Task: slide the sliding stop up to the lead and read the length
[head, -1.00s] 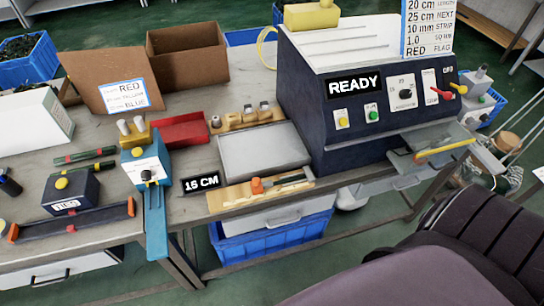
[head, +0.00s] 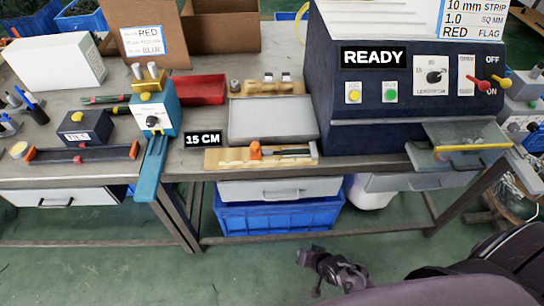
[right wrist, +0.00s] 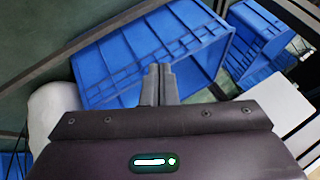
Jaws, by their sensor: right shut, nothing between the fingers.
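The wooden measuring board (head: 225,158) lies at the table's front edge, with an orange sliding stop (head: 255,150) on it. A thin dark and grey strip (head: 290,152) extends right of the stop; I cannot tell whether it is the lead or whether they touch. A black display (head: 203,139) beside the board reads 15 CM. My right gripper (head: 304,254) is low in front of the table, below and apart from the board. In the right wrist view, its fingers (right wrist: 158,72) are together and empty, with a blue crate beyond. My left gripper is not in view.
A grey pad (head: 272,120) lies behind the board. The dark READY machine (head: 400,128) stands right, with a tray (head: 465,148) overhanging the edge. A teal arm (head: 152,172) juts out left. A drawer (head: 275,190) and blue crate (head: 230,220) are below the tabletop.

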